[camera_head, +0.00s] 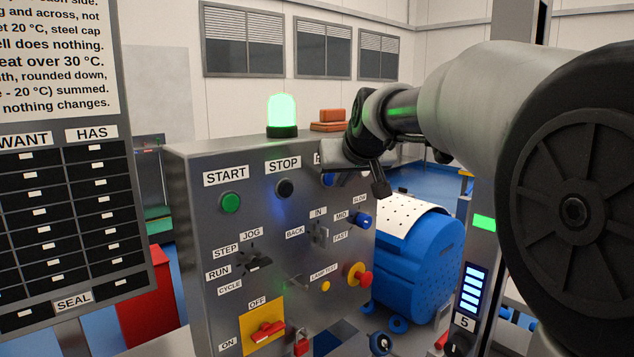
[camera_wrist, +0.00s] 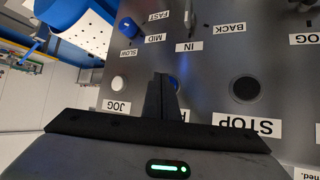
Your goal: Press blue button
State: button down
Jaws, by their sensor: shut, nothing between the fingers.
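The blue button (camera_head: 327,181) sits on the grey control panel (camera_head: 190,200), right of STOP, and is partly covered by my gripper. In the wrist view, which shows the panel upside down, a sliver of the blue button (camera_wrist: 174,80) shows beside my fingers. Its label is mostly hidden. My gripper (camera_head: 381,188) is shut and empty in front of the panel's upper right. In the wrist view my gripper's fingertips (camera_wrist: 162,77) overlap the button. I cannot tell whether they touch it.
Near the blue button are a black STOP button (camera_head: 285,188), a white button (camera_wrist: 119,84) by the JOG label and a blue speed knob (camera_head: 362,221). A red-topped button (camera_head: 361,277) sits lower. A lit green beacon (camera_head: 282,112) stands on top. A blue drum (camera_head: 425,265) stands behind.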

jog(key=s+d+b, duration=0.2)
jog(key=s, duration=0.1)
jog(key=s+d+b, duration=0.1)
jog(key=shift+s+d, duration=0.25)
jog(key=shift+s, duration=0.15)
dwell(0.7)
jog(key=s+f+g+p, duration=0.2)
jog(key=s+f+p, duration=0.2)
jog(key=s, duration=1.1)
jog(key=s+a+f+m+g+h+p, duration=0.1)
jog(key=s+f+g+p, duration=0.2)
jog(key=s, duration=1.3)
notch_tip(320, 180, down, 4)
jog(key=shift+r+p, duration=0.1)
jog(key=shift+p, duration=0.95)
jog(key=shift+a, duration=0.1)
